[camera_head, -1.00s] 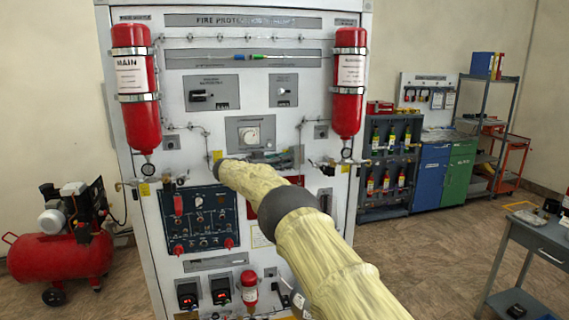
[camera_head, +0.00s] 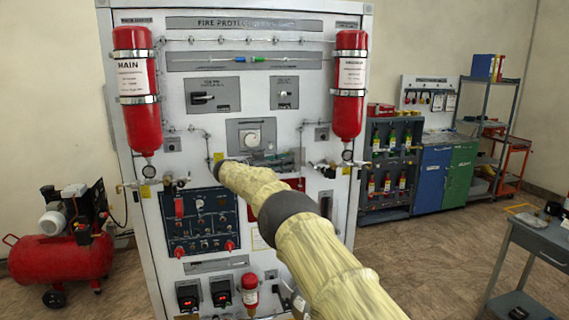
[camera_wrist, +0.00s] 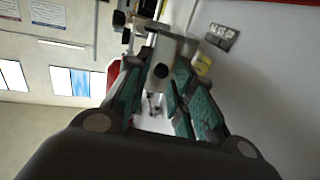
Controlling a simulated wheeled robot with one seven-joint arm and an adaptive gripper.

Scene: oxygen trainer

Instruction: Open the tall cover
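A tall red cover (camera_head: 179,207) stands upright at the upper left of the dark blue switch panel (camera_head: 205,235); it looks closed. My gripper (camera_head: 275,158) is to its right and higher, in front of the cabinet below the round dial, partly hidden by my arm. In the wrist view my gripper (camera_wrist: 160,80) has its two teal-padded fingers apart. A pale fitting with a dark knob (camera_wrist: 161,70) shows between or just beyond the fingertips; I cannot tell whether they touch it. The tall cover cannot be made out in the wrist view.
Red cylinders, left (camera_head: 137,90) and right (camera_head: 349,88), hang on the cabinet (camera_head: 265,105). Small valves and pipes stick out below them. Two shorter red covers (camera_head: 193,250) sit low on the switch panel. A red compressor (camera_head: 62,268) stands left; a grey table (camera_head: 545,240) stands right.

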